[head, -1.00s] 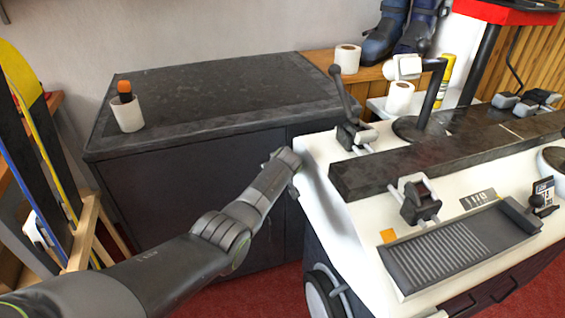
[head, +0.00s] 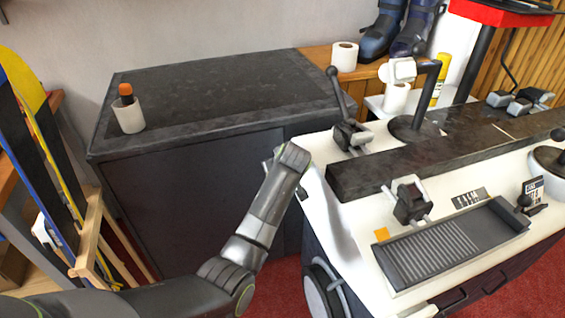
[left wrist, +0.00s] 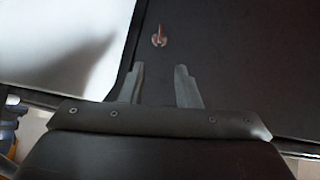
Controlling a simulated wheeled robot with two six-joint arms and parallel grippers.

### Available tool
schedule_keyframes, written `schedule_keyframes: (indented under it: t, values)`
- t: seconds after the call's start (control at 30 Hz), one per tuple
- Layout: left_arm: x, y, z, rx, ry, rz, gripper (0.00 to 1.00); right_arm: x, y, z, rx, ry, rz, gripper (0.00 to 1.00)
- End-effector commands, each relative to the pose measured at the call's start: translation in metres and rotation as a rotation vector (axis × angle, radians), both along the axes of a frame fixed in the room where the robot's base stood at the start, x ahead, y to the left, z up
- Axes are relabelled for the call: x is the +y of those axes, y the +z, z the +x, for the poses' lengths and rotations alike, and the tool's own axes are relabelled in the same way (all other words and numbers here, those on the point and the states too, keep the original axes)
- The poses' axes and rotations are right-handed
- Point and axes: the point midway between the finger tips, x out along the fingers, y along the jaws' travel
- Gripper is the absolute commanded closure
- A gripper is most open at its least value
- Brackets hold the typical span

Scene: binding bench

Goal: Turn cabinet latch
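The latch (left wrist: 159,37) is a small reddish and silvery turn-piece on a dark panel (left wrist: 240,70), in the left wrist view. My left gripper (left wrist: 160,86) is open and empty, its two fingers spread below the latch in the picture, with a visible gap to it. The latch lies roughly in line with the space between the fingers. In the head view my left arm reaches toward the gap between the dark cabinet (head: 190,205) and the white bench; its wrist hides most of the gripper, and the latch does not show. My right gripper is not in view.
The white workbench (head: 345,225) stands close to the right of my wrist, with clamps and a grey ribbed tray (head: 445,245) on it. A white cup (head: 129,117) with an orange-topped item stands on the cabinet. Skis (head: 42,145) lean at left.

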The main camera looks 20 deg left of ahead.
Motion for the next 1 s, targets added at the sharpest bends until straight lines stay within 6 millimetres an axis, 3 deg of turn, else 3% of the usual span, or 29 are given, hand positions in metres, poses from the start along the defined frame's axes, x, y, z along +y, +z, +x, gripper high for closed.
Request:
schedule_keyframes:
  t: [0.3, 0.8, 0.9, 1.0]
  values:
    - [-0.01, 0.021, -0.019, 0.0, 0.0, -0.002, 0.71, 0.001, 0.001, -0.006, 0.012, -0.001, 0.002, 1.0]
    - [-0.01, 0.022, -0.021, 0.001, 0.0, -0.001, 0.71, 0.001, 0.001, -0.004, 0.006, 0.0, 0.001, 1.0]
    - [-0.009, 0.014, -0.022, 0.012, -0.009, 0.004, 0.71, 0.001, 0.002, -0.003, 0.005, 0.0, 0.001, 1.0]
    - [-0.003, -0.019, -0.03, 0.059, -0.047, 0.02, 0.71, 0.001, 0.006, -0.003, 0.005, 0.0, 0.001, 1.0]
